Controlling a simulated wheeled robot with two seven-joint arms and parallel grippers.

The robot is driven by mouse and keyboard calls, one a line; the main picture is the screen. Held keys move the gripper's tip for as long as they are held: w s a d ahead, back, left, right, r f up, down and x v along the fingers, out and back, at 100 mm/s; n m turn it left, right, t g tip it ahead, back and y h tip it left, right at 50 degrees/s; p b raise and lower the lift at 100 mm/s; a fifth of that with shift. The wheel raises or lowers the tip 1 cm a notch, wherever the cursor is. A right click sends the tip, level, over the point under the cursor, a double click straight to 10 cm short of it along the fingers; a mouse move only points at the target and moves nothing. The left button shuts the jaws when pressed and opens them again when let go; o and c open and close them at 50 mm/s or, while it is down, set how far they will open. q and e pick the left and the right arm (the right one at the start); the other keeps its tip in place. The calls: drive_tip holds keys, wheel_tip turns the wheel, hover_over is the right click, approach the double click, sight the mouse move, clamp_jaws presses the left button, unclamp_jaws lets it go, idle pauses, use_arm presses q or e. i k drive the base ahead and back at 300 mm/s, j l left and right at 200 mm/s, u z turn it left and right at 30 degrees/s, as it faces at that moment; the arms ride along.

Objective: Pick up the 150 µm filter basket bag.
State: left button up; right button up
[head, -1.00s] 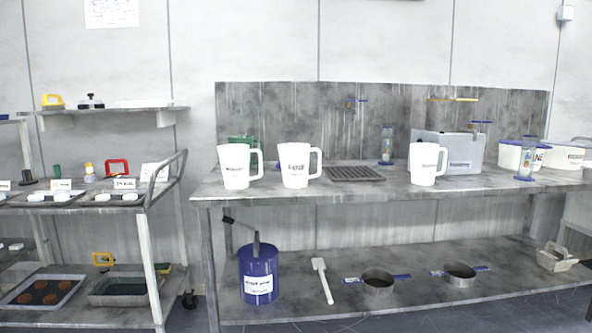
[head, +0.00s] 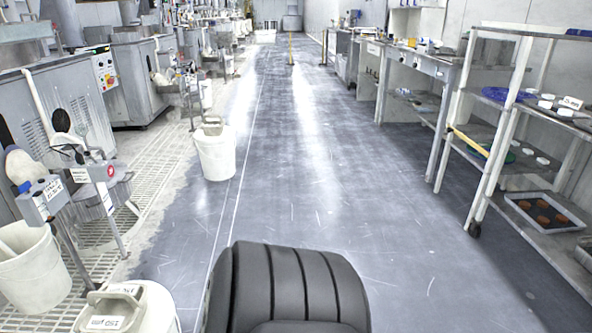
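Neither my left gripper nor my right gripper is in view.
A clear grey aisle (head: 300,180) runs straight ahead. A white bucket (head: 214,150) stands at its left edge. An open white bin (head: 30,270), labelled stands (head: 45,200) and machines (head: 135,75) line the left. A shelf rack (head: 500,120) and benches (head: 415,65) line the right.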

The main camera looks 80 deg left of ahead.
sight(117, 307)
drive_tip(key=u, duration=3.45)
drive_tip(key=i+l, duration=1.7)
drive_tip(key=i+z, duration=0.1)
drive_tip(key=i, duration=1.6)
drive_tip(key=i+j, duration=0.3)
drive_tip(key=j, duration=0.15)
drive_tip(key=i+j, duration=0.3)
drive_tip(key=j+u, duration=0.1)
drive_tip(key=u, duration=2.95)
